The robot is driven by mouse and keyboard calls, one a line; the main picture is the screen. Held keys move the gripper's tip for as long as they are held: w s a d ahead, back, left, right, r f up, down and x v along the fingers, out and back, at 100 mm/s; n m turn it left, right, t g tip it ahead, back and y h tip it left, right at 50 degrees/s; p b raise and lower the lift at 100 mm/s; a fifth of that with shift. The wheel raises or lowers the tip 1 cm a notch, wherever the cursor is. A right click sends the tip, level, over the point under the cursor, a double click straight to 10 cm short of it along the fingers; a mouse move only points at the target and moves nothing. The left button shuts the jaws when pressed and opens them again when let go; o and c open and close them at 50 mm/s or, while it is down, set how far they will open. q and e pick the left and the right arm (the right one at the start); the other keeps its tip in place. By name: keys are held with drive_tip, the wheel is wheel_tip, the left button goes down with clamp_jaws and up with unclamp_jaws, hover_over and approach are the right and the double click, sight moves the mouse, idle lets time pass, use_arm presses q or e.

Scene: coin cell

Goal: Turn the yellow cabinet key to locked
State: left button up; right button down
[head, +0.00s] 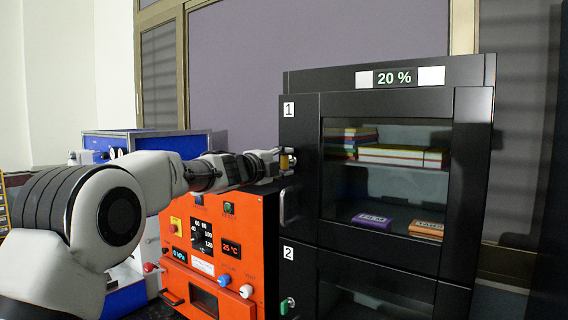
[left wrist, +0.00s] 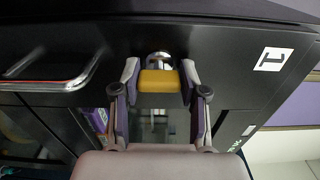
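The yellow key (head: 284,161) is in the upper lock on the left frame of the black cabinet (head: 300,135), below the label 1. In the left wrist view the yellow key (left wrist: 158,81) has a flat, blocky head in front of a round metal lock (left wrist: 159,60). My left gripper (head: 283,160) reaches in from the left. In the left wrist view, my left gripper's fingers (left wrist: 159,84) lie along both ends of the key head, with no clear gap, and seem shut on it. The head's long side stands roughly upright in the head view. My right gripper is not in view.
A metal door handle (head: 285,205) sticks out just below the lock. A green key (head: 287,305) sits in the lower door. An orange oven-like unit (head: 215,240) and a blue box (head: 130,145) stand at left, close under my left arm.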

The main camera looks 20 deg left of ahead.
use_arm(q)
drive_tip(key=o, duration=0.3)
drive_tip(key=shift+r, duration=0.2)
drive_tip(key=shift+w+f, duration=0.15)
drive_tip(key=v, duration=1.2)
drive_tip(key=shift+w, duration=0.1)
drive_tip(key=shift+f, duration=0.1)
